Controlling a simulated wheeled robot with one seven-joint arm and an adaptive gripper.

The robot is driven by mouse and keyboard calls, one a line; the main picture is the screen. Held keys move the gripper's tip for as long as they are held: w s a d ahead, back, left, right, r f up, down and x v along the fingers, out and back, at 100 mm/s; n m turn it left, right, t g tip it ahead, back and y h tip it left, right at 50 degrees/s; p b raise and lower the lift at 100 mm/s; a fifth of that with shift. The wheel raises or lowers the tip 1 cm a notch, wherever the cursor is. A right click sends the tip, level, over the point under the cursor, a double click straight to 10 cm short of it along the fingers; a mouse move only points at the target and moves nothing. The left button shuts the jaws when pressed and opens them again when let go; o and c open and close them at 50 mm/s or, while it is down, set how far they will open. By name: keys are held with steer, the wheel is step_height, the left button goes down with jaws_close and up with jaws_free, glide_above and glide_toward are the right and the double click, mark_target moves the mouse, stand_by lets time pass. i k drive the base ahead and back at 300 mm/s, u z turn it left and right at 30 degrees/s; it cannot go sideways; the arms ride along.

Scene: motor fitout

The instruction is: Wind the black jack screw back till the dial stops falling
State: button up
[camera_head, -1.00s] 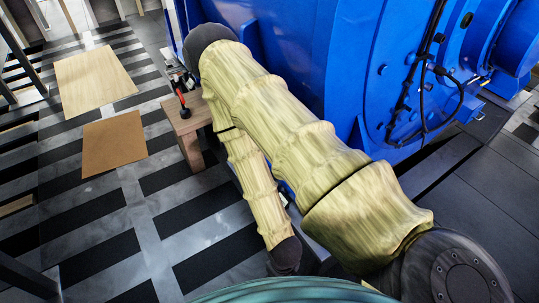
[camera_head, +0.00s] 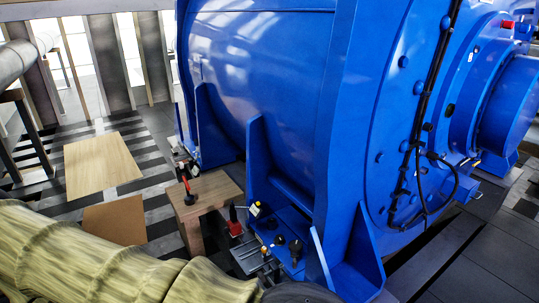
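The big blue motor (camera_head: 275,90) fills the middle and right of the head view. At its near foot, low in the picture, stand small dark upright parts, one of them a black screw-like piece (camera_head: 295,249); I cannot tell for certain that it is the jack screw. A small pale round thing with a yellow edge (camera_head: 255,209), perhaps the dial, sits by the foot; its face is too small to read. My sleeved arm crosses the lower left. My gripper is out of view.
A small wooden table (camera_head: 215,190) stands left of the foot, with a red-and-black tool (camera_head: 187,188) on it. A red-and-black item (camera_head: 234,226) stands beside the foot. Pale (camera_head: 100,166) and brown (camera_head: 116,220) boards lie on the floor at left.

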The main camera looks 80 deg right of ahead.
mark_target(295, 247)
steer(key=i, duration=0.8)
steer(key=z, duration=2.2)
